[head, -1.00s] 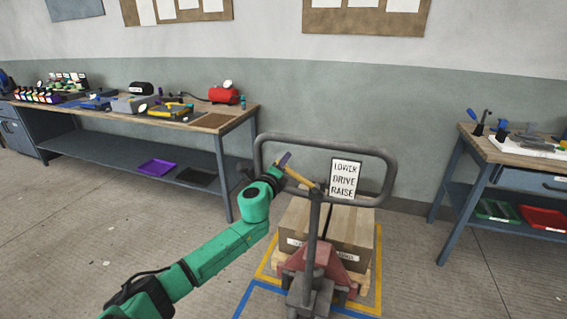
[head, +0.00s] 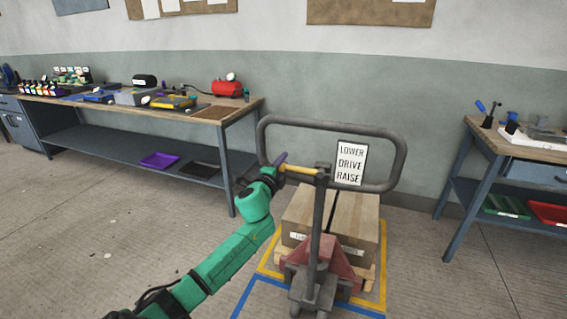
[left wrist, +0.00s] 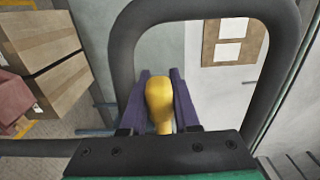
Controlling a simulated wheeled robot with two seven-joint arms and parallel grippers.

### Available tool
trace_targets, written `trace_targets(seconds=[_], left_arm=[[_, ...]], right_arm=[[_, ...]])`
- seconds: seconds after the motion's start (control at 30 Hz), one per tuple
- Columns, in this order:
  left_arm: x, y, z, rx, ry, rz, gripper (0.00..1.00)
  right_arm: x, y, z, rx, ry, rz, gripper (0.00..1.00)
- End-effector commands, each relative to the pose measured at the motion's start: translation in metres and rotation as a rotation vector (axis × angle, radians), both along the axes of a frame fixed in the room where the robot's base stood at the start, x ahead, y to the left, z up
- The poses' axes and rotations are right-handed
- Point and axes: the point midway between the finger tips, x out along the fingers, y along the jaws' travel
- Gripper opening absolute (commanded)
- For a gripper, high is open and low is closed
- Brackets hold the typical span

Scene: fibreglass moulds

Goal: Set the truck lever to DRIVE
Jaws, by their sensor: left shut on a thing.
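The truck's yellow lever (head: 300,170) sticks out to the left from the post of the grey loop handle (head: 392,135). It lies nearly level, its outer end slightly higher. The sign (head: 350,163) reading LOWER, DRIVE, RAISE is to the right of the lever. My left gripper (head: 279,163) is shut on the lever's outer end, inside the loop. In the left wrist view the lever's rounded yellow end (left wrist: 159,92) sits between the two purple fingers. My right gripper is not in view.
The pallet truck's red body (head: 322,262) stands before a cardboard box (head: 360,220) on a pallet, within yellow floor lines. A workbench (head: 228,112) with tools stands at the left, another bench (head: 490,137) at the right. Open floor lies at the left front.

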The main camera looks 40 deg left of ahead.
Motion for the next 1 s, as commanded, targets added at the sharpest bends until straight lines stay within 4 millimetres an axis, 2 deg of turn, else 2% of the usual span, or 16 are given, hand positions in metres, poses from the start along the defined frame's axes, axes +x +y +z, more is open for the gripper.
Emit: trace_targets(seconds=[0.07, 0.1, 0.17, 0.67, 0.77, 0.97, 1.0], left_arm=[[0.0, 0.0, 0.0, 0.001, 0.001, 0.0, 0.0], [0.0, 0.0, 0.0, 0.002, 0.002, 0.0, 0.41], [0.0, 0.0, 0.0, 0.002, 0.002, 0.0, 0.6], [0.0, 0.0, 0.001, 0.016, 0.012, 0.0, 0.6], [0.0, -0.001, 0.016, 0.09, 0.037, -0.001, 0.6], [0.004, -0.011, 0.069, 0.425, 0.15, -0.001, 0.6], [0.001, -0.016, 0.067, 0.479, 0.17, -0.003, 0.6]], right_arm=[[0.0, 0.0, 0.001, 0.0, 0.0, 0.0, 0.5], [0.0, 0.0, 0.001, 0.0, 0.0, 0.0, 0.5], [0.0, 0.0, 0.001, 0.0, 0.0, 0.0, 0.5], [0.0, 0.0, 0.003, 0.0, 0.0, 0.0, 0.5], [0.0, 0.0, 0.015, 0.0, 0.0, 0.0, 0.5], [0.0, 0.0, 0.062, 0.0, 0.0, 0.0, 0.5], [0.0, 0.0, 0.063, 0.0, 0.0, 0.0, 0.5]])
